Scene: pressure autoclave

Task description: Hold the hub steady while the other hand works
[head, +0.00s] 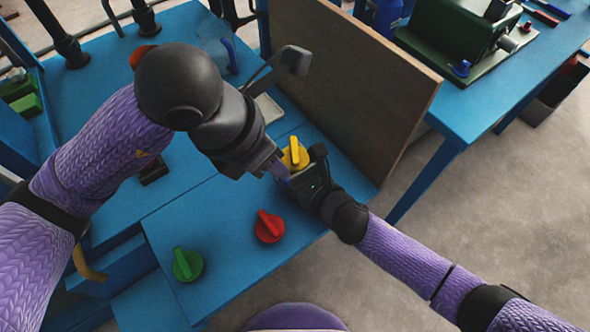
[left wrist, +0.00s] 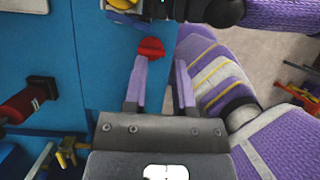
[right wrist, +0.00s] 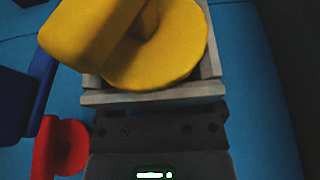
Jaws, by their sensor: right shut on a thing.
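The hub, a yellow round knob with a raised bar (head: 295,155), sits at the right part of the blue bench. In the right wrist view the yellow knob (right wrist: 165,45) fills the top, with a grey square edge around its lower side. My right gripper (head: 307,180) is shut on the hub from the near right; its fingers are mostly hidden there. My left gripper (head: 274,168) is just left of the hub, pointing down. In the left wrist view its two purple fingers (left wrist: 160,70) stand apart with nothing between them.
A red knob (head: 269,227) and a green knob (head: 187,264) sit on the blue bench (head: 225,225) nearer me. A brown upright board (head: 355,85) stands behind the hub. A second blue table with a dark green machine (head: 460,45) is at the far right.

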